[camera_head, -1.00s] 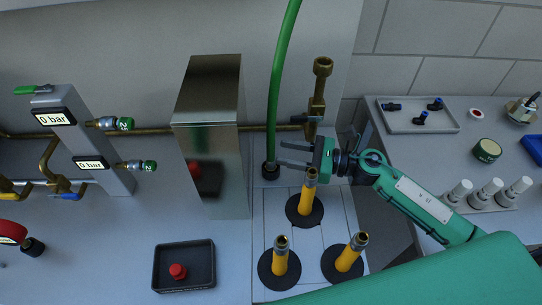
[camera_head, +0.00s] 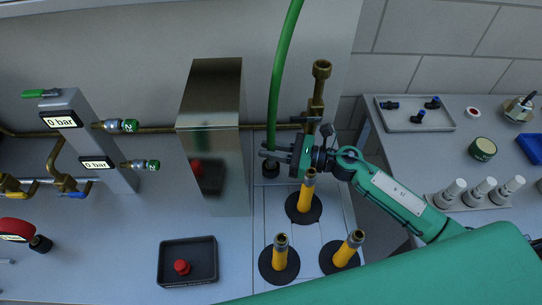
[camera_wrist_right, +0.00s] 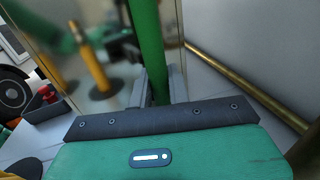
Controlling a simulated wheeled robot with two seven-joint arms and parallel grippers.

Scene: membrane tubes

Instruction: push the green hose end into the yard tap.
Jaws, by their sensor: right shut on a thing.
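In the right wrist view the green hose (camera_wrist_right: 146,50) stands between the two fingers (camera_wrist_right: 157,88). The brass yard tap (camera_head: 317,95) stands against the wall just right of the hose, its open mouth facing up, apart from the hose end. My left gripper is not in view.
Several yellow posts on black discs (camera_head: 305,207) stand in front of my right gripper. A tall shiny metal box (camera_head: 211,135) is to the left. A black tray (camera_head: 187,280) holds a red knob. A brass pipe (camera_head: 160,130) runs along the wall.

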